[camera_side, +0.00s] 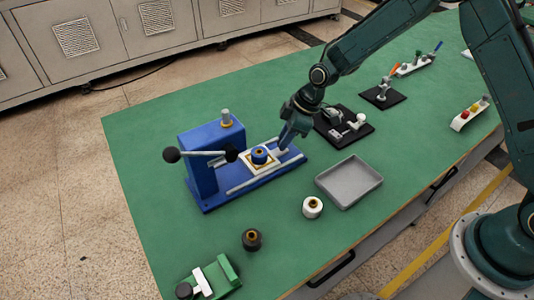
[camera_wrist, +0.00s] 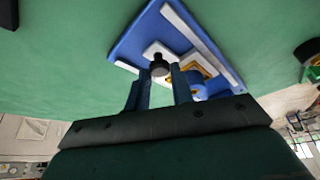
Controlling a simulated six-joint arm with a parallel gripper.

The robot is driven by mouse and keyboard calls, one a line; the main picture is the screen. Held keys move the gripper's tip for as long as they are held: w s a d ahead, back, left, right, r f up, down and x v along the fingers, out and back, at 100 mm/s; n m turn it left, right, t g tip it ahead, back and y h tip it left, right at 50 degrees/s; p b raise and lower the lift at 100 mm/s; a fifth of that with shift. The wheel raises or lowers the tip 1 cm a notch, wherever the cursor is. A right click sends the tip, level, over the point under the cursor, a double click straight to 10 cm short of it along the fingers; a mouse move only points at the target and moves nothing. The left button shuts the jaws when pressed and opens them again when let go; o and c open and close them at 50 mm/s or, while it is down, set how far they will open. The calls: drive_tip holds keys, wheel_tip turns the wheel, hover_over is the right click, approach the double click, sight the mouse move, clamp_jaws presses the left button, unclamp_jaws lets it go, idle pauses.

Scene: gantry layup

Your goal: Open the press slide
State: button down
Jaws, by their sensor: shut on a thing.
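The blue press (camera_side: 197,158) stands on the left part of the green table, with a black-knobbed lever (camera_side: 198,154) at its front. Its white slide (camera_side: 281,157) sits between two pale rails on the blue base, out to the right of the press body. A blue round part (camera_side: 259,155) with an orange centre sits in a yellow-edged nest on the slide. My gripper (camera_side: 285,143) is at the slide's outer end. In the wrist view, my gripper (camera_wrist: 159,70) has its fingers on both sides of the dark slide knob (camera_wrist: 158,62). The fingers partly hide the nest.
A grey tray (camera_side: 349,184) lies right of the press. A white spool (camera_side: 313,208) and a black spool (camera_side: 252,240) stand in front. A green fixture (camera_side: 214,277) is at the front left. A black-based fixture (camera_side: 344,127) is close behind my gripper.

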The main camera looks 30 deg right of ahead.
drive_tip(key=c, duration=1.2)
unclamp_jaws()
drive_tip(key=shift+r, duration=0.1)
drive_tip(key=v, duration=1.3)
drive_tip(key=shift+s+d+r, duration=0.15)
drive_tip(key=shift+d+r, duration=0.05)
drive_tip(key=shift+r, duration=0.05)
